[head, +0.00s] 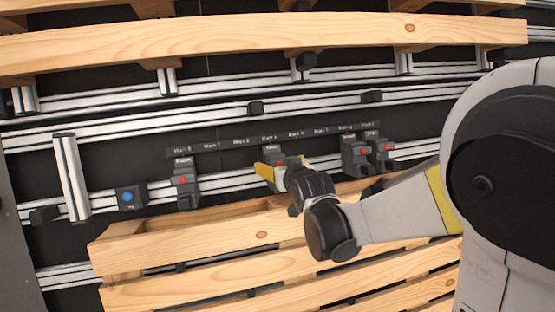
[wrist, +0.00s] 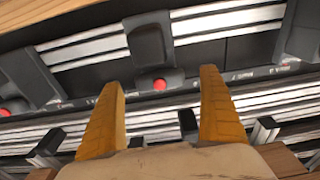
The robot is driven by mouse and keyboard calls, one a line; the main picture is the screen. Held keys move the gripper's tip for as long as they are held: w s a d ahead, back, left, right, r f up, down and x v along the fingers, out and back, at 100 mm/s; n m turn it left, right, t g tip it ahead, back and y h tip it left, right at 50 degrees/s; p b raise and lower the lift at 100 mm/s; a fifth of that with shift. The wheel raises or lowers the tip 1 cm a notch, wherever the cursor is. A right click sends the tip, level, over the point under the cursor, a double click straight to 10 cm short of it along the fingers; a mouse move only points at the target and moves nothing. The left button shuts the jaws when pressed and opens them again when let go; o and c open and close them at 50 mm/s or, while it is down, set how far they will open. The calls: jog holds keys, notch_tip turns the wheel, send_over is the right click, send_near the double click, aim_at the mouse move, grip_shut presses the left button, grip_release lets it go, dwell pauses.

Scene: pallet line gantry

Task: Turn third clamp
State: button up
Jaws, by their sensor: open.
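Several dark grey clamps with red buttons sit along an aluminium rail below a strip of small labels. In the head view one clamp (head: 184,182) is at the left, and two stand close together at the right, a nearer one (head: 354,153) and an end one (head: 383,150). Another clamp (head: 281,161) is partly hidden behind my gripper (head: 284,172). In the wrist view my gripper (wrist: 164,80) is open, its yellow fingers either side of a clamp's red button (wrist: 160,84). That clamp's dark body (wrist: 150,42) lies beyond the fingertips. I cannot tell whether they touch it.
A box with a blue button (head: 130,197) is on the rail at the left. Wooden pallet slats lie above (head: 250,35) and below (head: 220,265) the clamp row. Beside the gripper, the wrist view shows neighbouring dark parts at left (wrist: 28,75) and right (wrist: 302,30).

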jog(key=shift+w+a+f, duration=0.1)
jog(key=shift+w+f, duration=0.15)
jog(key=shift+w, duration=0.35)
jog(key=c, duration=1.2)
